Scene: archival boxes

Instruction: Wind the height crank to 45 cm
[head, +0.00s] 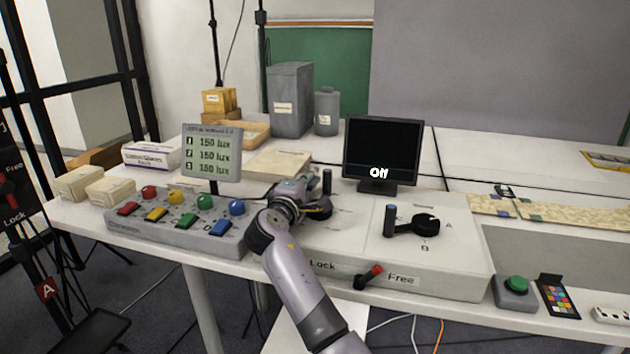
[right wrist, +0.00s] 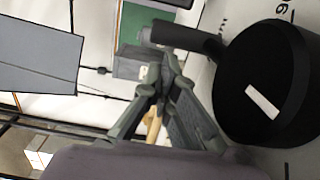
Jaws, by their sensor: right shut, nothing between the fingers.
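A grey-white control box (head: 470,262) on the table carries two black cranks with upright handles. The left crank (head: 327,182) is partly hidden by my right gripper (head: 299,192); only its handle and part of its hub show. In the right wrist view, a black crank hub (right wrist: 262,85) with a white mark stands right beside the fingers, over a printed scale that is mostly cut off. The right gripper (right wrist: 165,72) is shut and empty there. The right crank (head: 420,225) has a blue-topped handle and letters A and B around it. My left gripper is not in view.
A red lever (head: 372,273) sits between "Lock" and "Free" on the box front. A button panel (head: 175,230) and lux display (head: 211,153) stand left. A green button (head: 516,285) is at right.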

